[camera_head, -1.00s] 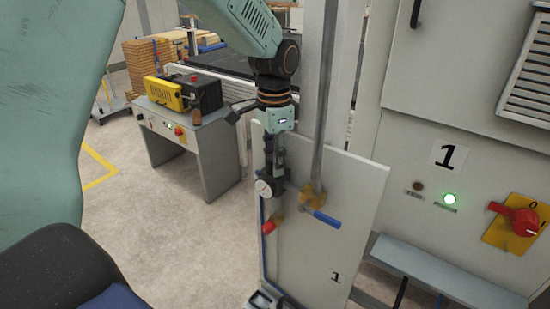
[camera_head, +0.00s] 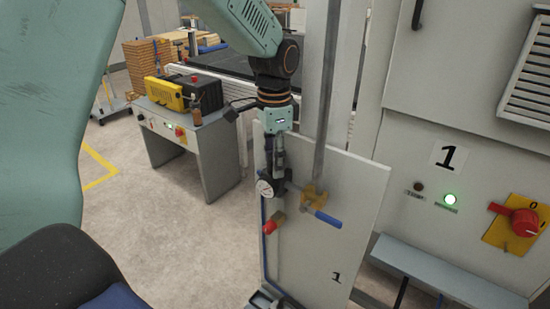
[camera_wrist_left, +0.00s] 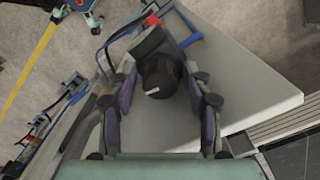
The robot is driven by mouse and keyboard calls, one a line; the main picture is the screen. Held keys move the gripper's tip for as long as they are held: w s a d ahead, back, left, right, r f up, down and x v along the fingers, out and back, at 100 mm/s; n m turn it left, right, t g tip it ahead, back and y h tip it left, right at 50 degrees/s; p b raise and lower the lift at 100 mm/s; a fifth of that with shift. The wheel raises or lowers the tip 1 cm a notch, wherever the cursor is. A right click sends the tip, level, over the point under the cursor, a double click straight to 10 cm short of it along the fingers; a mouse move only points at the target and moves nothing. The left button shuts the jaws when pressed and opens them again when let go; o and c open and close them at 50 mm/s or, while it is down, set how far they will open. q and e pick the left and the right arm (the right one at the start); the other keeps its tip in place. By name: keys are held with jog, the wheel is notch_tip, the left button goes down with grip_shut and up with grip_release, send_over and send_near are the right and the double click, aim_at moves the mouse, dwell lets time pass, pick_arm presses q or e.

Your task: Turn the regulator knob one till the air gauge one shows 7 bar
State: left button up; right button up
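The black regulator knob (camera_wrist_left: 160,75) with a white mark is between the two fingers of my left gripper (camera_wrist_left: 168,80) in the left wrist view. A gap shows on both sides of the knob, so the gripper is open around it. In the head view my left gripper (camera_head: 277,165) points down at the regulator from above and hides most of the knob. The round air gauge (camera_head: 264,188) has a white face beside the regulator; its reading is too small to tell. In the left wrist view the gauge (camera_wrist_left: 149,41) is seen from its grey side. My right gripper is out of view.
A red fitting (camera_head: 274,224) and a blue-handled valve (camera_head: 327,219) are close to the regulator on the panel (camera_head: 345,190) marked 1. A metal pipe (camera_head: 322,120) rises beside the gripper. A control desk (camera_head: 205,145) stands behind left.

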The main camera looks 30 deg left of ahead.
pick_arm(q)
jog(key=shift+o, duration=0.2)
notch_tip(320, 180, up, 7)
jog(key=shift+r, duration=0.5)
jog(key=shift+s, duration=0.1)
dwell(0.4)
dwell(0.3)
jog(key=shift+s+f, duration=0.1)
